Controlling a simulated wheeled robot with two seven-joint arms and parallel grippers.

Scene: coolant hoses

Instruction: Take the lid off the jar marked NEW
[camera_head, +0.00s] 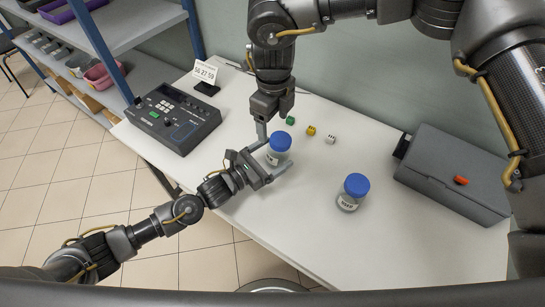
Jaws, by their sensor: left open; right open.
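Two white jars with blue lids stand upright on the white table. One jar (278,158), with its blue lid (280,141) on, is near the middle. The other jar (347,202), with its blue lid (356,185) on, stands to the right and nearer. Both have labels too small to read surely, so I cannot tell which is marked NEW. My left gripper (279,155) is open, its fingers reaching to either side of the middle jar; contact cannot be made out. My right gripper (275,127) is open and points down just behind that jar's lid.
A dark control box (172,117) and a small display sign (205,74) are at the table's left. A grey case (455,175) is at right. The front right of the table is clear.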

